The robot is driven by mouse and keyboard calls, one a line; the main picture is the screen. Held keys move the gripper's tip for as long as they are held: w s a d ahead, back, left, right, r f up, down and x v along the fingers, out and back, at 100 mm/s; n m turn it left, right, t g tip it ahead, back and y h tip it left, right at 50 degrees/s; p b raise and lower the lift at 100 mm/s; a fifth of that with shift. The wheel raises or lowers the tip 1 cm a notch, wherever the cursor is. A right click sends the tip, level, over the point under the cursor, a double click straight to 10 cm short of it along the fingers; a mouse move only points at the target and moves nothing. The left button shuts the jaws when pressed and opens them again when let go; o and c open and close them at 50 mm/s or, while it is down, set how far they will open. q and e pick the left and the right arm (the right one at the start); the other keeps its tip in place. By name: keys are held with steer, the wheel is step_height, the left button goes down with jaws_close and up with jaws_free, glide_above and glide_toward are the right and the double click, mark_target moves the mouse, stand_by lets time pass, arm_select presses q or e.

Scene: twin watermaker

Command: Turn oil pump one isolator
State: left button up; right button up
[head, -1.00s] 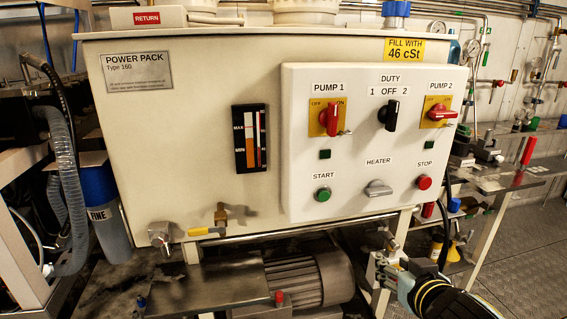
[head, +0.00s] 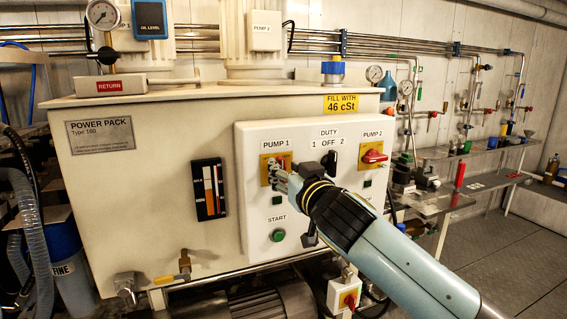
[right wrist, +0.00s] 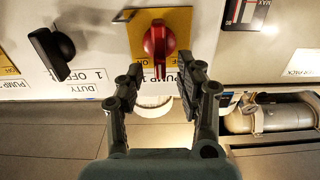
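The Pump 1 isolator is a red rotary knob (right wrist: 158,45) on a yellow plate (head: 266,170). In the right wrist view the knob stands upright in the picture, between and just beyond my two fingertips. My right gripper (head: 280,178) is in front of this plate in the head view and hides most of the knob. In the right wrist view the gripper (right wrist: 160,78) is open, with a finger on each side and gaps to the knob. Contact does not show. My left gripper is out of view.
On the same white panel (head: 250,215) are the black duty switch (head: 329,162), the red Pump 2 isolator (head: 374,156) and the green start button (head: 278,235). My right arm covers the panel's lower right.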

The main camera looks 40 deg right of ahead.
steer(key=shift+w+d, duration=0.15)
steer(key=shift+w, duration=0.65)
steer(key=shift+c, duration=0.7)
jaws_close()
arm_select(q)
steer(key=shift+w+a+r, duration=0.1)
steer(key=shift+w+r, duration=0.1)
